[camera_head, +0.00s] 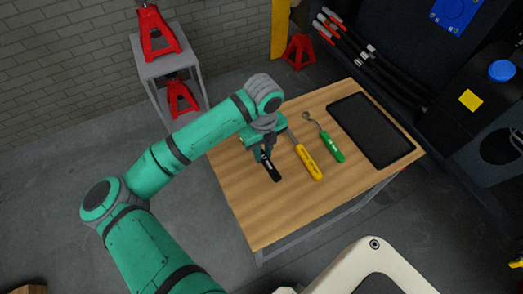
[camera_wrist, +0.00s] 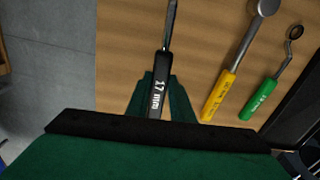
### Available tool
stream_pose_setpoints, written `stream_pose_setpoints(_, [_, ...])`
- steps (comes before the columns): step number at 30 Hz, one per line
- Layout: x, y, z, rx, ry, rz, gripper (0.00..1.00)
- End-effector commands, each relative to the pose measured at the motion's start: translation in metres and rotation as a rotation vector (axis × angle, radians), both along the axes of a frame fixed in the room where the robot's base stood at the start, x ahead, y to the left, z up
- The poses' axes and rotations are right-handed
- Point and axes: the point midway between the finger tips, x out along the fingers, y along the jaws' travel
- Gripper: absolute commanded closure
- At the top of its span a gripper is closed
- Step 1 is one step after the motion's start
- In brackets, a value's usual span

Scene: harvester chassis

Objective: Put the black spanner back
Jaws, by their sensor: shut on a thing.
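The black spanner, marked 17 mm, has a black handle (camera_head: 271,170) and a metal shaft that runs up out of the wrist view (camera_wrist: 157,85). My gripper (camera_head: 264,154) is shut on its handle, at the left part of the wooden table (camera_head: 255,220). In the wrist view the green fingers (camera_wrist: 160,95) sit on both sides of the handle. The spanner's far end is out of the wrist view and hidden by my gripper in the head view. I cannot tell whether the spanner touches the table top.
A yellow-handled tool (camera_head: 308,162) and a green-handled tool (camera_head: 329,147) lie to the right of the spanner. A black tray (camera_head: 404,158) lies at the table's right. The table's front part is clear. Red jack stands (camera_head: 160,40) stand on a grey rack behind.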

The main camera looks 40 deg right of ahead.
Motion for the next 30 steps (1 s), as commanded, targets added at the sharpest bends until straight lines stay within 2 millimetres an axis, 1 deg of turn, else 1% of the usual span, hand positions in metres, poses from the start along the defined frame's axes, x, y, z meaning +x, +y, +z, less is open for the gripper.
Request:
stream_pose_setpoints(4, [0.000, 0.000, 0.001, -0.002, -0.001, 0.004, 1.00])
stream_pose_setpoints(8, [0.000, 0.000, -0.007, -0.001, 0.000, 0.005, 1.00])
stream_pose_setpoints(30, [0.001, 0.002, -0.067, -0.001, 0.000, 0.010, 1.00])
